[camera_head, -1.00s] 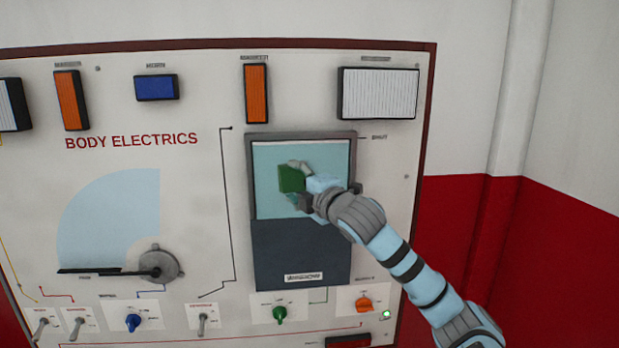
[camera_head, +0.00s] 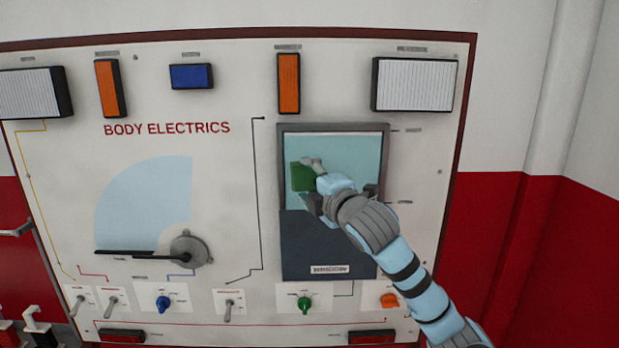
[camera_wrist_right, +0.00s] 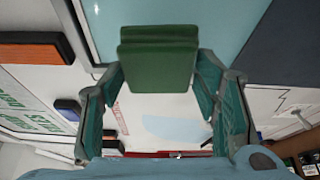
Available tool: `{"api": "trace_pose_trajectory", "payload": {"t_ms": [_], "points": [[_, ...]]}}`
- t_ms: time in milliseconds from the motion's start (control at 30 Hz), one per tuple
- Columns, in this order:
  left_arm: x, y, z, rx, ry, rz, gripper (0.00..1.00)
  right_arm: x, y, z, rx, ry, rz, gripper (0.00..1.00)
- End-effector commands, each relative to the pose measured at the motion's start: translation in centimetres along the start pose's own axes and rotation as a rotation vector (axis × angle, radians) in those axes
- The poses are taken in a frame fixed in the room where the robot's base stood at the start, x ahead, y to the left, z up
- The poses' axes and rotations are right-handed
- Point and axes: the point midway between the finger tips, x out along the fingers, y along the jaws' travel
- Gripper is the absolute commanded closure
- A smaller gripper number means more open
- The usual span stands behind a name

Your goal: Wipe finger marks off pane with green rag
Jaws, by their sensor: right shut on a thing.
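The light blue pane (camera_head: 350,160) sits in a grey frame in the upper part of the window unit on the upright panel. A folded green rag (camera_head: 301,180) is at the pane's left side; it also shows in the right wrist view (camera_wrist_right: 158,68). My right gripper (camera_head: 312,182) is shut on the rag, with a finger on each side of it in the wrist view. The rag is at or very close to the glass; I cannot tell if it touches. No finger marks can be made out; the gripper hides part of the pane. My left gripper is not in view.
A dark cover (camera_head: 325,245) fills the unit's lower half. Switches and knobs, such as a green knob (camera_head: 304,305), stick out below. Orange, blue and white lamps stand out above. A dial pointer (camera_head: 190,250) is to the left. A red and white wall is behind.

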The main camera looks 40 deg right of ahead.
Motion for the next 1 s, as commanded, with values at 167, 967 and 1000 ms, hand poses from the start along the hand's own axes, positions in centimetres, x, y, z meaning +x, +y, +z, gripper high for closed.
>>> {"api": "trace_pose_trajectory", "payload": {"t_ms": [167, 967, 1000], "points": [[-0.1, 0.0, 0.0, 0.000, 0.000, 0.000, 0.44, -2.1, 0.1, -0.9, -0.002, 0.000, 0.001, 0.66], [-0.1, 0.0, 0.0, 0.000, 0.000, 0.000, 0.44, -5.3, 0.0, -2.2, 0.001, 0.000, 0.000, 0.66], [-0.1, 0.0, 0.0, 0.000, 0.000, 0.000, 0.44, -5.3, 0.0, -2.2, 0.001, 0.000, 0.000, 0.66]]}}
